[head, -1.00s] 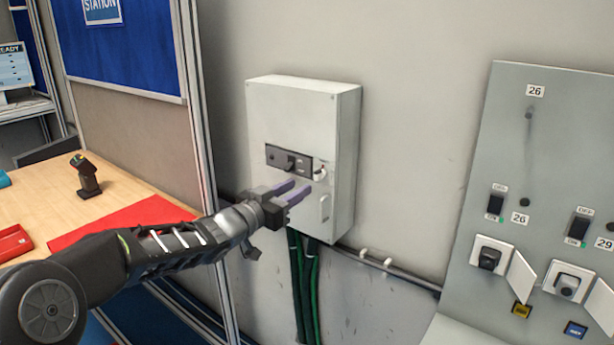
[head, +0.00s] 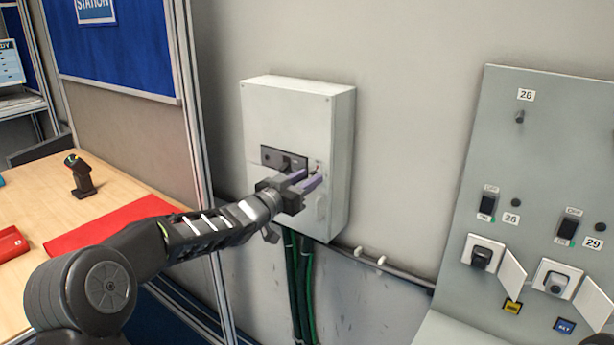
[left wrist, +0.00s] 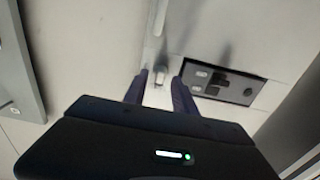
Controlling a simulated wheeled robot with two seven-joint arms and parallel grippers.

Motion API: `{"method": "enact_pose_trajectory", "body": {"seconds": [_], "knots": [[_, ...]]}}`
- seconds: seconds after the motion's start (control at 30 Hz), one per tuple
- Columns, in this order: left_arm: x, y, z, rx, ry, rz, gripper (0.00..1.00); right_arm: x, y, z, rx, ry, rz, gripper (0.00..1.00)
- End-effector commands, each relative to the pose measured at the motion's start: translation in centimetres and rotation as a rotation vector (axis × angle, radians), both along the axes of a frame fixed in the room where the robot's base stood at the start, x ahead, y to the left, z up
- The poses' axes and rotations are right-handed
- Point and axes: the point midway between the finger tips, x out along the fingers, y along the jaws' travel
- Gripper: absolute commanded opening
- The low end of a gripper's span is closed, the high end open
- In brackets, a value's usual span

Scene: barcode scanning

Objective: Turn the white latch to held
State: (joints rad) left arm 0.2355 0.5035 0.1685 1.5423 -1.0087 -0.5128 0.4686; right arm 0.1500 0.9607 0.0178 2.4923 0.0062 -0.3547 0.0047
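The small white latch (left wrist: 160,74) on the front of the pale grey wall box (head: 285,110) shows between my left fingertips in the left wrist view. In the head view the fingers mostly hide it. My left gripper (head: 309,179) is open, its two purple fingers pointing at the box front. In the left wrist view the gripper (left wrist: 160,82) has a finger on each side of the latch, with gaps visible. I cannot tell whether the fingertips reach past it, nor read the latch's setting. My right gripper is not in view.
A black switch panel (head: 284,158) sits beside the latch on the box. Green cables (head: 303,285) hang below. A grey board with switches (head: 540,130) stands at the right. A wooden desk (head: 120,200) with a red mat and a scanner (head: 80,177) is at the left.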

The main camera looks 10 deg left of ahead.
Motion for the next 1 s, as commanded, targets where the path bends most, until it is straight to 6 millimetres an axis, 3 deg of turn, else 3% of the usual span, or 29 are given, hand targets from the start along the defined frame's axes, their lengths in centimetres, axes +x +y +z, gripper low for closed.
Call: {"method": "enact_pose_trajectory", "body": {"seconds": [0.27,0.67,1.0], "knots": [[0.19,-0.10,-0.06,0.000,0.000,0.000,0.33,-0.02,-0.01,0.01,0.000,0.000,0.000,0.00],[0.17,-0.08,-0.04,0.000,0.000,0.000,0.01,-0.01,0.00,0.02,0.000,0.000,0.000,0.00],[0.16,-0.08,-0.04,0.000,0.000,0.000,0.00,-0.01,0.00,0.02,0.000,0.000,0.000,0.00]]}}
